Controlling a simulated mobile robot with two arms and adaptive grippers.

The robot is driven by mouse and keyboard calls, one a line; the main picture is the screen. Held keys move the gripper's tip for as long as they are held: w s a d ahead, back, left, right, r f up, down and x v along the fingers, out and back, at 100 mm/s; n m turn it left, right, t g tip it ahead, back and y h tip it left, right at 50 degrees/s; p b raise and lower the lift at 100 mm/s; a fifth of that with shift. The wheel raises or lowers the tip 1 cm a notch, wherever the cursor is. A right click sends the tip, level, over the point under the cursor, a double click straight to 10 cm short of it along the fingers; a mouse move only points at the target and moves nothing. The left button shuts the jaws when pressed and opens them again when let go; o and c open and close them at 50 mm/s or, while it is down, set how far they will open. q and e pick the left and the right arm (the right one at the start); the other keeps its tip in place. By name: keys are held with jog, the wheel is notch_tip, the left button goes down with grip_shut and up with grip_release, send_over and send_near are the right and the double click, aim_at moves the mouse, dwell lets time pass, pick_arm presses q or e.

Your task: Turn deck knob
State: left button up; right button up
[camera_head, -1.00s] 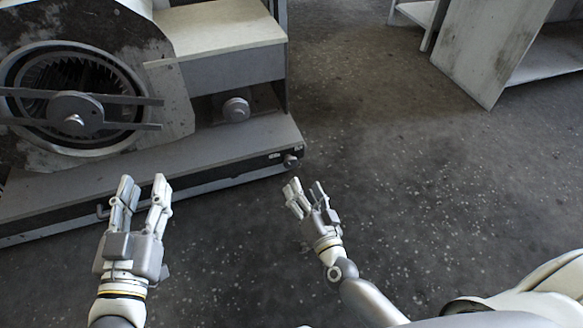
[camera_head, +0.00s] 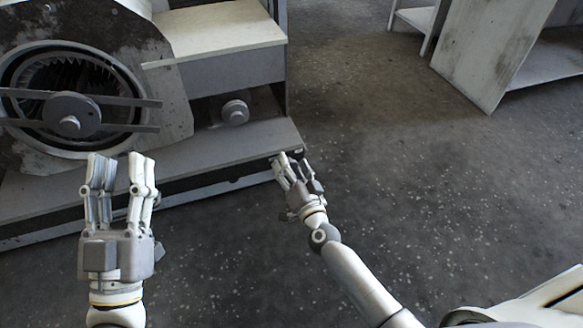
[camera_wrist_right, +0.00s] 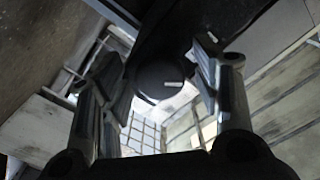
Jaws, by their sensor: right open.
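The deck knob is a small round knob at the front right corner of the low grey deck (camera_head: 225,160) under the blower housing. In the head view my right gripper (camera_head: 287,160) covers most of it. In the right wrist view the knob (camera_wrist_right: 158,80) shows as a dark disc with a light mark, between the two open fingers. A gap shows on both sides, so the fingers do not look closed on it. My left gripper (camera_head: 121,162) is open and empty, in front of the deck's front edge, below the blower opening in the picture.
The round blower opening (camera_head: 35,75) with crossbars and a hub is at the left. A larger knob (camera_head: 235,112) sits on the recessed panel above the deck. A pale cabinet (camera_head: 490,50) stands at the back right. The floor between is clear.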

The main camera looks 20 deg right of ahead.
jog(key=shift+c, duration=0.5)
jog(key=c, duration=0.9)
jog(key=shift+c, duration=0.2)
jog(key=shift+m, duration=0.4)
pick_arm(q)
jog(key=shift+s+r+t, duration=0.2)
jog(key=shift+r+t, duration=0.1)
pick_arm(e)
jog(key=m, duration=0.6)
pick_arm(q)
jog(key=shift+s+r, duration=0.1)
jog(key=shift+r, duration=0.1)
pick_arm(e)
jog(key=shift+m, duration=0.4)
